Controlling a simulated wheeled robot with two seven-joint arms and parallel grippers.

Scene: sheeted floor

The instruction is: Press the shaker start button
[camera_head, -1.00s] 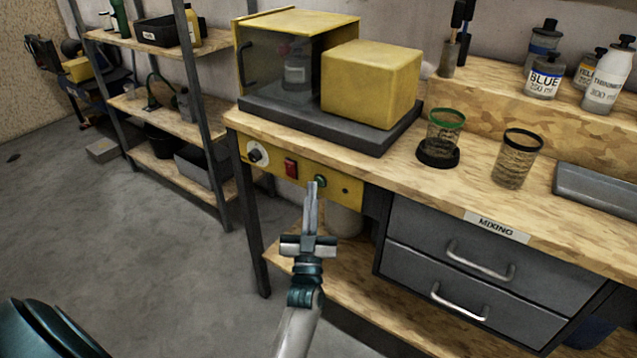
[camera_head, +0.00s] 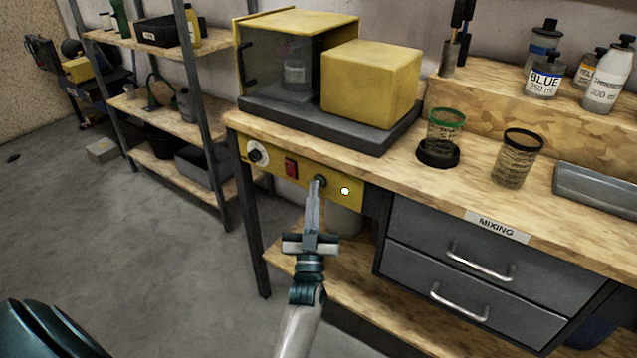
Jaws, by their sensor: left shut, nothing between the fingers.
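The shaker (camera_head: 375,85) is a yellow machine with a dark window and a grey base on the wooden bench. A bottle (camera_head: 295,68) shows behind the window. Its yellow control panel (camera_head: 265,160) under the bench edge has a dial (camera_head: 257,153), a red switch (camera_head: 291,168), a green button (camera_head: 321,180) and a small lamp (camera_head: 345,191) that glows whitish green. My left gripper (camera_head: 315,185) is shut and empty, its tips at the green button and partly covering it. They look in contact with it. My right gripper is not in view.
Two mesh cups, one green-rimmed (camera_head: 444,130) and one black-rimmed (camera_head: 517,158), stand on the bench. Grey drawers (camera_head: 460,265) labelled MIXING are at right, with handles sticking out. A shelf unit (camera_head: 165,105) stands at left. The floor (camera_head: 120,240) before it is mostly clear.

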